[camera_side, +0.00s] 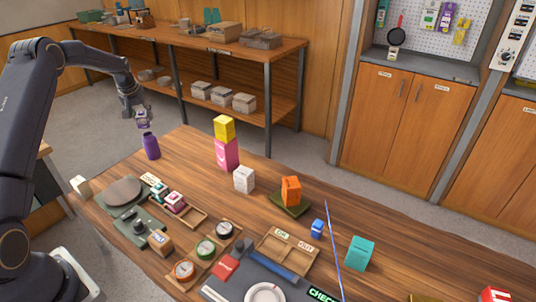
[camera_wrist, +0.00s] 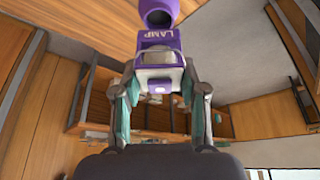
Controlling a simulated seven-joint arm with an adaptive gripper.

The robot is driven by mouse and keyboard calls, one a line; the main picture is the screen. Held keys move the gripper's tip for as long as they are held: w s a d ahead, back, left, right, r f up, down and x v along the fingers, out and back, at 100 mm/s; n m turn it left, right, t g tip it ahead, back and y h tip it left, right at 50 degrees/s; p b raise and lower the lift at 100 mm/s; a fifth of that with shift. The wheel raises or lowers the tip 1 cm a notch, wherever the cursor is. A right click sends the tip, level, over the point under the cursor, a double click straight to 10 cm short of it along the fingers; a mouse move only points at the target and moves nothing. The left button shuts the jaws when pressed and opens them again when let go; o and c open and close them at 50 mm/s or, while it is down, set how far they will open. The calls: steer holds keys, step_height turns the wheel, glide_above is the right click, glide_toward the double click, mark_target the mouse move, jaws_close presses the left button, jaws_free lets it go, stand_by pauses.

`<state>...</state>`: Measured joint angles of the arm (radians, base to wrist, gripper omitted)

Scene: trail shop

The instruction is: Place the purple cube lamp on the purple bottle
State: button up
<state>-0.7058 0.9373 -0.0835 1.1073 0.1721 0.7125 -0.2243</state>
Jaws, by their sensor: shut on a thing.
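The purple cube lamp (camera_side: 143,119) is held in my gripper (camera_side: 140,112) above the table. In the wrist view the lamp (camera_wrist: 160,52) shows its LAMP lettering and sits between the two fingers of my gripper (camera_wrist: 160,68). The purple bottle (camera_side: 151,148) stands upright on the table's far left part. The lamp is above the bottle and slightly left of it in the side view, with a small gap between them. In the wrist view the round, dark-centred end of the bottle (camera_wrist: 159,13) shows just beyond the lamp.
A yellow cube (camera_side: 224,127) sits on a pink box (camera_side: 227,154) right of the bottle. A white box (camera_side: 243,179) and an orange block (camera_side: 291,190) stand nearer the middle. A round dark plate (camera_side: 124,190) lies in front of the bottle. The table around the bottle is clear.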

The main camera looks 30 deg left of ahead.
mark_target(142, 117)
steer(key=shift+f, duration=1.55)
steer(key=o, duration=1.2)
steer(key=shift+f, duration=0.15)
